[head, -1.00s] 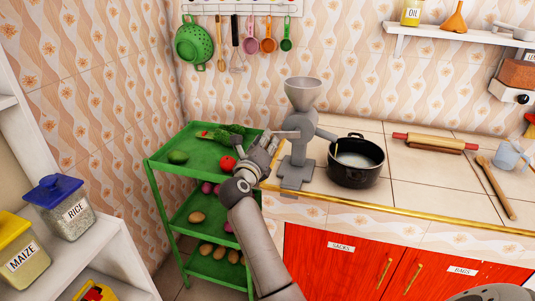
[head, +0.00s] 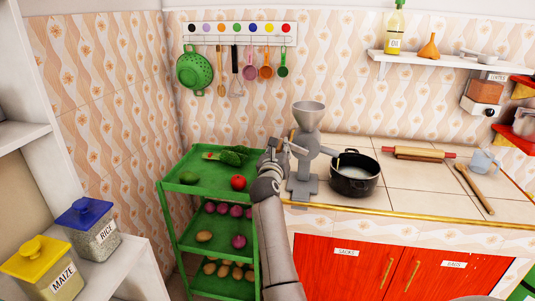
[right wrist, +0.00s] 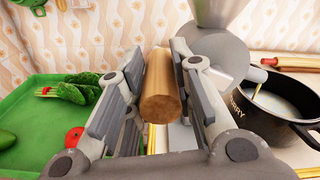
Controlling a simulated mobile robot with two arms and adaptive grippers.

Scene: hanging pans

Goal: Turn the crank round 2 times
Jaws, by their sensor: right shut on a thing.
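A grey hand grinder (head: 305,170) with a funnel hopper stands upright at the left end of the tiled counter. Its crank has a wooden handle (head: 292,134), which also shows end-on in the right wrist view (right wrist: 161,88). My right gripper (head: 283,147) is at the crank, left of the grinder body. In the right wrist view its fingers (right wrist: 155,85) are on both sides of the wooden handle, shut on it. The crank arm is partly hidden by the fingers. My left gripper is not in view.
A black pot (head: 354,181) with pale contents stands right of the grinder. A green shelf cart (head: 185,187) with vegetables stands to the left, close to my right arm. A rolling pin (head: 425,153) lies farther right. Utensils hang on the wall behind.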

